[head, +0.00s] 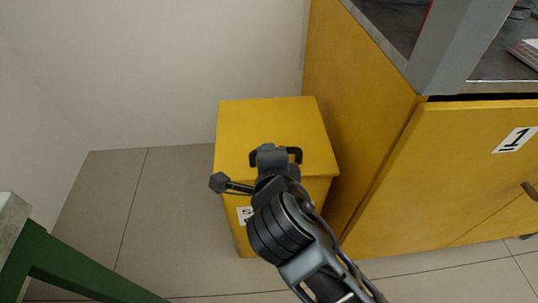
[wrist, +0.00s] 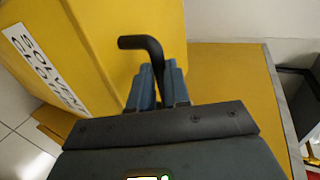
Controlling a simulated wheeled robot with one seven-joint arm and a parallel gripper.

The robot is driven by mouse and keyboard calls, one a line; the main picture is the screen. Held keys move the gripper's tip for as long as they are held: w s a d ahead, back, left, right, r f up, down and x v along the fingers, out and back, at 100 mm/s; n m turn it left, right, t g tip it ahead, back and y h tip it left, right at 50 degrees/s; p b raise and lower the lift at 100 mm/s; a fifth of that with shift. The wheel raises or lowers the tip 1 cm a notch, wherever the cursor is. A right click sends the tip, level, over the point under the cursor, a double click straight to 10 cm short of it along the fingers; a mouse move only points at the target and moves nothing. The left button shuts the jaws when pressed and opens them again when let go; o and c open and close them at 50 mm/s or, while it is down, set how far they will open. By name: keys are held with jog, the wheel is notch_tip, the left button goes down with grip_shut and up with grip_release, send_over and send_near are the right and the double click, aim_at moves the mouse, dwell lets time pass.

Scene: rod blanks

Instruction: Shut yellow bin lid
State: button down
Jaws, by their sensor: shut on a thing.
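The yellow bin (head: 243,232) stands on the floor in the head view, with a white label on its front. Its yellow lid (head: 265,120) lies over the top and looks down or nearly down; I cannot tell if it is fully flush. A black handle (head: 296,153) is on the lid near its front edge. My gripper (head: 270,152) is at the middle of the handle, hiding part of it and of the bin front. In the wrist view, the fingers of my gripper (wrist: 160,78) are shut on the black handle (wrist: 140,43), whose bent end sticks out beyond them.
A yellow cabinet (head: 440,175) with a dark worktop and grey post stands close against the bin's right side. A white wall (head: 150,60) is behind. A green-legged table (head: 70,270) is at lower left. Tiled floor (head: 165,215) left of the bin is clear.

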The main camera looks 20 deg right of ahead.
jog(key=shift+s+f, duration=0.3)
jog(key=shift+f, duration=0.55)
jog(key=c, duration=1.1)
grip_release()
jog(key=shift+w, duration=0.1)
jog(key=p+v, duration=0.1)
jog(key=v, duration=0.7)
jog(key=shift+w+r+p, duration=0.15)
jog(key=shift+r+p, duration=0.15)
jog(key=shift+p, duration=0.1)
